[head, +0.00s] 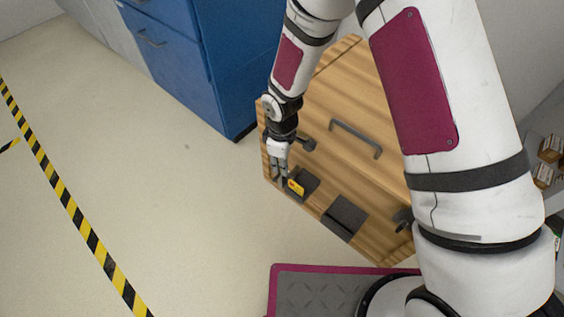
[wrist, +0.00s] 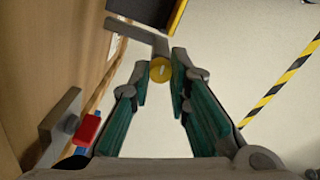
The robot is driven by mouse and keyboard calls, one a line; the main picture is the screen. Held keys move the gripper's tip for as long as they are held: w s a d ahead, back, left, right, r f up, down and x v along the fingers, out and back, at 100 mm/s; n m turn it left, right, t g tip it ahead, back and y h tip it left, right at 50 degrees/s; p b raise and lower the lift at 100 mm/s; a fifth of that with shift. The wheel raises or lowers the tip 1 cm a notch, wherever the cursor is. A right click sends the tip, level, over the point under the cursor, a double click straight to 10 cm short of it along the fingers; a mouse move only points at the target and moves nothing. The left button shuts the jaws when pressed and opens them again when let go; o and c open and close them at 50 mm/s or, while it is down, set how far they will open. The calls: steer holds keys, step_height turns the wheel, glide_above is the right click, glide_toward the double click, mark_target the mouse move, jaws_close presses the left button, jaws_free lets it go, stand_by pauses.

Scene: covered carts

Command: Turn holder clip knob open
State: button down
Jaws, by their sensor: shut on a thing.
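The clip knob is a small round yellow disc (wrist: 160,69) with a line across its face, seen in the wrist view. A grey clip bar (wrist: 138,32) runs beside and behind it. My gripper (wrist: 161,72) has its teal-padded fingers on either side of the knob and is shut on it. In the head view my gripper (head: 281,182) points down at the near left edge of the wooden cart cover (head: 330,100). A yellow piece with dark marks (head: 296,187) shows just right of the fingers there; I cannot tell if it is the knob.
The cover has a grey handle (head: 356,138), a bare dark plate (head: 345,217) and dark side fittings (head: 308,145). A blue cabinet (head: 200,60) stands behind. The floor at left is clear, with yellow-black tape (head: 63,193). Small boxes (head: 549,148) sit at right.

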steer(key=shift+s, duration=0.1)
stand_by(0.3)
steer(key=c, duration=1.5)
jaws_free()
step_height(320, 180, up, 12)
steer(key=shift+f, duration=0.1)
